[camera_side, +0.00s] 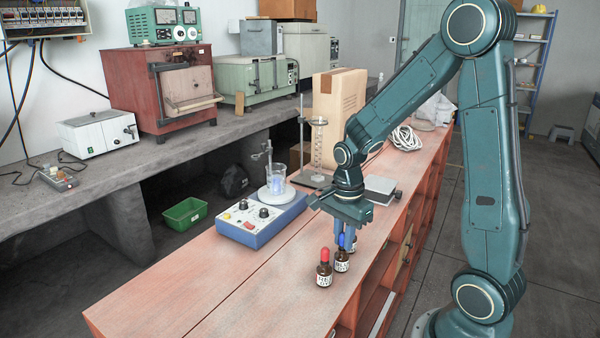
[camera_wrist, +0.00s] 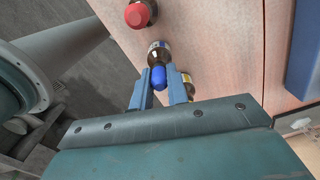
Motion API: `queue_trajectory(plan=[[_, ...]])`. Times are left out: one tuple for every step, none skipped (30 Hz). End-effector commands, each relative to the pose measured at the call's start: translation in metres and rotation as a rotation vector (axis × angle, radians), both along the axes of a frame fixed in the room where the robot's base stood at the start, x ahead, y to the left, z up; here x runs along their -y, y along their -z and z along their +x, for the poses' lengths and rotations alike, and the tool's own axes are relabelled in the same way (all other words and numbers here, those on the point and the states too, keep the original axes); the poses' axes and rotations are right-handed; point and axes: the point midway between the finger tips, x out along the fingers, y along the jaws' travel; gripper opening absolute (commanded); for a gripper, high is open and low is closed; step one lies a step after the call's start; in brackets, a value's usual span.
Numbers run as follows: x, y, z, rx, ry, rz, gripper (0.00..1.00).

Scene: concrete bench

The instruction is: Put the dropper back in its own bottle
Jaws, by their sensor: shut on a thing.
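My gripper (camera_side: 347,238) points down over the bench and is shut on the blue bulb (camera_wrist: 158,78) of a dropper. The bulb also shows in the side view (camera_side: 342,240), just above a brown bottle (camera_side: 342,262) with a white label. In the wrist view this brown bottle (camera_wrist: 158,50) lies just beyond the bulb. I cannot tell whether the dropper's tube is inside its neck. A brown bottle with a red bulb (camera_side: 324,268) stands beside it, and its red bulb (camera_wrist: 140,13) shows in the wrist view. Another bottle (camera_wrist: 187,84) is partly hidden behind the right finger.
A blue control box (camera_side: 262,222) with a beaker (camera_side: 277,177) stands to the left. A flat grey device (camera_side: 380,188) and a glass column on a stand (camera_side: 318,150) are behind. The reddish bench top (camera_side: 200,285) is clear at front left; its right edge is close to the bottles.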

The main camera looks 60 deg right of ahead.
Motion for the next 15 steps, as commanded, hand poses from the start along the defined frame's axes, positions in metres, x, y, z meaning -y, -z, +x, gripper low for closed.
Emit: queue_trajectory(plan=[[0.0,0.0007,-0.0001,0.0,0.0,0.0,0.1],[0.0,0.0009,-0.0001,0.0,0.0,0.0,0.1],[0.0,0.0011,-0.0001,0.0,0.0,0.0,0.1],[0.0,0.0011,-0.0001,0.0,0.0,0.0,0.1],[0.0,0.0011,-0.0001,0.0,0.0,0.0,0.1],[0.0,0.0011,-0.0001,0.0,0.0,0.0,0.1],[0.0,0.0011,-0.0001,0.0,0.0,0.0,0.1],[0.0,0.0011,-0.0001,0.0,0.0,0.0,0.1],[0.0,0.0011,-0.0001,0.0,0.0,0.0,0.1],[0.0,0.0011,-0.0001,0.0,0.0,0.0,0.1],[0.0,0.001,-0.0001,0.0,0.0,0.0,0.22],[0.0,0.001,-0.0001,0.0,0.0,0.0,0.3],[-0.0001,0.001,-0.0002,0.0,0.0,0.0,0.36],[0.0,0.001,-0.0001,0.0,0.0,0.0,0.41],[0.0,0.001,-0.0001,0.0,0.0,0.0,0.41]])
